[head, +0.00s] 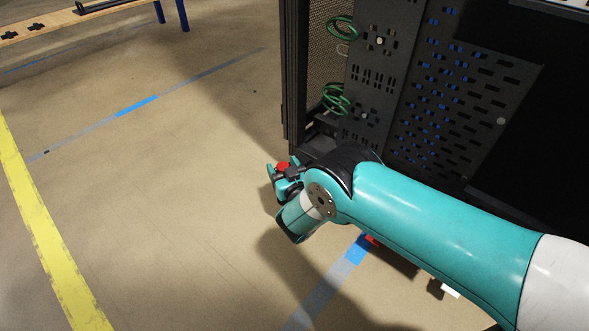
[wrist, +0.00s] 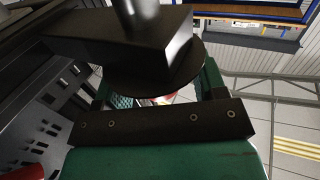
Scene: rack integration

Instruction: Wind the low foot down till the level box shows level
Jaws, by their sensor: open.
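The dark rack (head: 370,90) stands at the right. My gripper (head: 281,172) is down at its near left bottom corner, with open teal fingers. A small red part (head: 283,165), which looks like the top of a foot, shows at the fingers. In the wrist view my gripper (wrist: 158,90) has its green fingers apart on either side of a black disc (wrist: 160,80) with a block and stem above it. A bit of red (wrist: 165,98) shows behind the disc. I cannot tell whether the fingers touch anything. I cannot make out the level box.
Another red part (head: 372,241) shows below my arm, beside blue floor tape (head: 345,265). A small white piece (head: 450,289) lies under my arm, partly hidden. Green cable coils (head: 336,98) hang on the rack. The floor to the left is clear up to a workbench (head: 70,22).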

